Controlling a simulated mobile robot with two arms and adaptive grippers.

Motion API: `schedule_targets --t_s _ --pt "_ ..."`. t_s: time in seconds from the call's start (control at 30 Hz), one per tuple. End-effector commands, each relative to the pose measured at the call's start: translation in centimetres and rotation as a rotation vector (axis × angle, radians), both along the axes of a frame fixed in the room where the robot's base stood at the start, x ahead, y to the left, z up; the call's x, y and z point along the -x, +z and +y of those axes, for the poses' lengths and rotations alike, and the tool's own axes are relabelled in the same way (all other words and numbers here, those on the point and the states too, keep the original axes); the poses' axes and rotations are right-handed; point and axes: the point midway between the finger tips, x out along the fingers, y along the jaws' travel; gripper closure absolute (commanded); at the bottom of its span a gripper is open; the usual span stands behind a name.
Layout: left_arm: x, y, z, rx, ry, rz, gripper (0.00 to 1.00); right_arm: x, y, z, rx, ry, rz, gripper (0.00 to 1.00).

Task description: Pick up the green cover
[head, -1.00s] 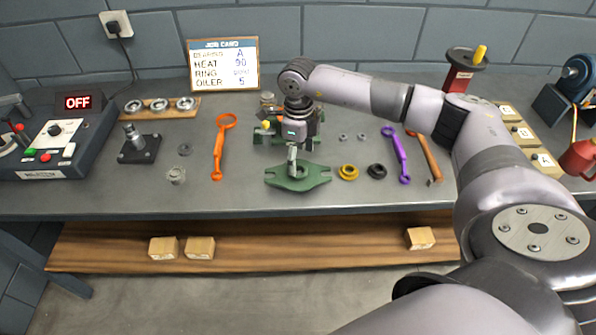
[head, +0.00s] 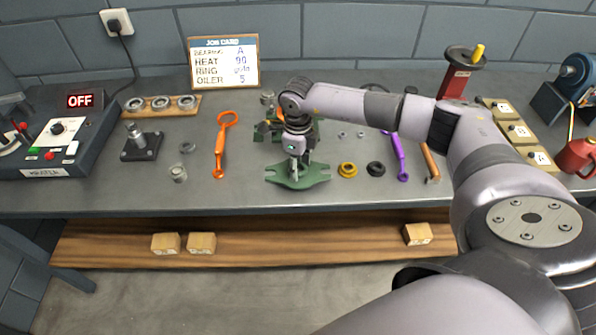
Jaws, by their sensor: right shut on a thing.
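The green cover (head: 312,175) is a flat piece with notched ends near the front middle of the bench, in the head view. My right gripper (head: 296,166) points down over its middle and is shut on it. The gripper hides part of the cover's centre. I cannot tell whether the cover is touching the bench. Behind it, more green casing (head: 314,132) shows, mostly hidden by my right arm. My left gripper is not in view.
An orange wrench (head: 219,145) lies to the left. A yellow ring (head: 347,170) and a black ring (head: 376,169) lie close on the right, before a purple wrench (head: 401,160). The bench front edge is near the cover.

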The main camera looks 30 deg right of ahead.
Motion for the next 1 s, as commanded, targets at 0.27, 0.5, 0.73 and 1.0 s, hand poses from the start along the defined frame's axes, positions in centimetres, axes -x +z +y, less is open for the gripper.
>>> schedule_targets --t_s 0.27,0.5,0.73,1.0 --pt "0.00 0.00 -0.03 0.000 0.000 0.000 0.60 -0.01 0.02 -0.02 0.000 0.000 0.000 0.81" --pt "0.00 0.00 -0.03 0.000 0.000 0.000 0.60 -0.02 0.02 -0.02 0.001 0.000 -0.001 0.97" --pt "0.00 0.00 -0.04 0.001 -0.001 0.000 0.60 -0.02 0.02 -0.04 0.001 -0.001 -0.001 1.00" --pt "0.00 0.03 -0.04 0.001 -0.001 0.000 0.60 -0.14 0.20 -0.02 -0.001 -0.001 -0.004 1.00"
